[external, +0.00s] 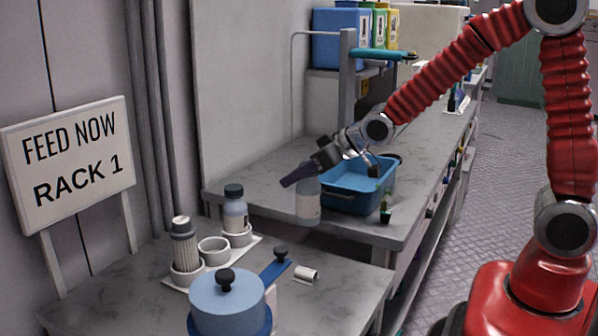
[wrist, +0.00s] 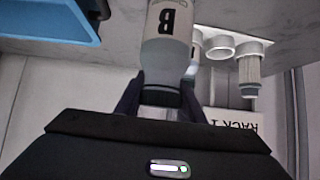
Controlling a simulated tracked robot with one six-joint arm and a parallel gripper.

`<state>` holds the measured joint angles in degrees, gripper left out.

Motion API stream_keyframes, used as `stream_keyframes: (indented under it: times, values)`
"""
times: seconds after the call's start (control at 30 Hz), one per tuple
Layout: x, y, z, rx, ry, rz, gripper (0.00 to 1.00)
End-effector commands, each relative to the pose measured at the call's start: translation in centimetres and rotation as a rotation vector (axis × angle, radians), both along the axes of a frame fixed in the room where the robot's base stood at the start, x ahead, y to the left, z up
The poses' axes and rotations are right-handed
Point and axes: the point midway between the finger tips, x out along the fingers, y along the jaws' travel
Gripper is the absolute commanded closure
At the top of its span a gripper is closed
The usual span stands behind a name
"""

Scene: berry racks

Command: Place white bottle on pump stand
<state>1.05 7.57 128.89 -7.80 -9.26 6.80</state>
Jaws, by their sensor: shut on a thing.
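My gripper (external: 303,172) is shut on a pale white bottle (external: 308,207), held upright beside the blue tub. In the wrist view, the bottle (wrist: 166,45) shows a label with a letter B, with its neck between my fingers (wrist: 160,94). A white stand with round cups (external: 214,249) is on the near table, to the left of and nearer than my gripper; it may be the pump stand. Its middle cup looks empty. A ribbed cylinder (external: 184,243) stands in the near cup, and a dark-capped bottle (external: 235,213) in the far cup.
A blue tub (external: 350,204) is on the far table, with a small green bottle (external: 385,212) near it. A blue lidded pot (external: 227,302), a blue knobbed piece (external: 276,265) and a white roll (external: 306,275) are on the near table. A RACK 1 sign (external: 70,160) is at left.

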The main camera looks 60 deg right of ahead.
Motion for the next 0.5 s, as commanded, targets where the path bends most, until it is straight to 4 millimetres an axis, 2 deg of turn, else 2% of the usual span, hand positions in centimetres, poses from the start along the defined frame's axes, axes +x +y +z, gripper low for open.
stream_keyframes:
  times: [0.3,0.5]
  values:
    - [0.1,0.4,-1.3,-0.001,0.000,-0.011,1.00]
    - [0.1,0.6,-1.4,0.000,-0.002,-0.008,1.00]
